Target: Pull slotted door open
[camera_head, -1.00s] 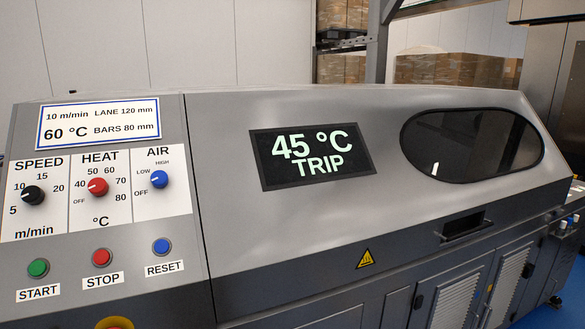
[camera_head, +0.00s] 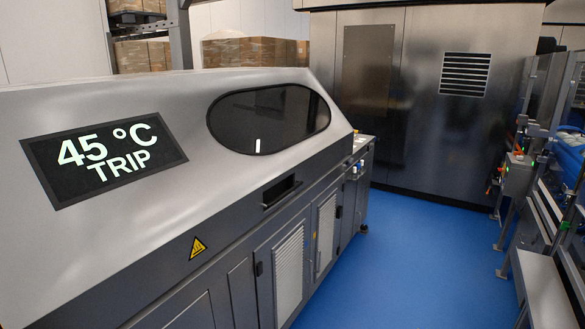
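Two slotted doors are on the lower front of the grey machine. The nearer slotted door (camera_head: 289,272) has pale louvred slots and a dark latch or hinge at its left edge. The farther slotted door (camera_head: 326,234) stands just right of it, also with pale slots. Both look shut. Neither of my grippers is in the head view.
The machine (camera_head: 110,245) has a lit display (camera_head: 105,157) reading 45 °C TRIP, an oval window (camera_head: 268,119) and a dark slot (camera_head: 281,191). Open blue floor (camera_head: 410,255) lies to its right. A metal conveyor frame (camera_head: 545,290) stands at the right edge.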

